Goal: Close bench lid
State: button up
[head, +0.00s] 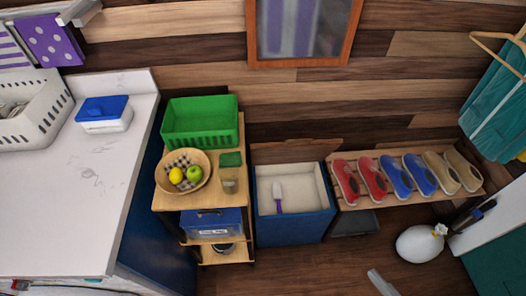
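The bench is a blue box (291,230) on the floor by the wall, between a wooden shelf cart and a shoe rack. Its wooden lid (296,152) is open and stands raised at the back edge, near the wall. The inside is pale, and an item with a white head and a purple handle (278,205) lies in it towards the left. My gripper cannot be made out in the head view.
The cart (241,192) at left holds a green crate (200,140) and a fruit bowl (163,183). The rack (392,199) at right holds several shoes. A white bag (418,245) and an unclear pale grey piece (381,283) are at lower right. Floor before the bench looks clear.

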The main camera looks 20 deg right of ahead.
aim_at(304, 150)
jog(key=z, duration=0.45)
jog(key=i+j+z, duration=0.8)
jog(key=k+l, duration=0.05)
jog(key=k, duration=0.05)
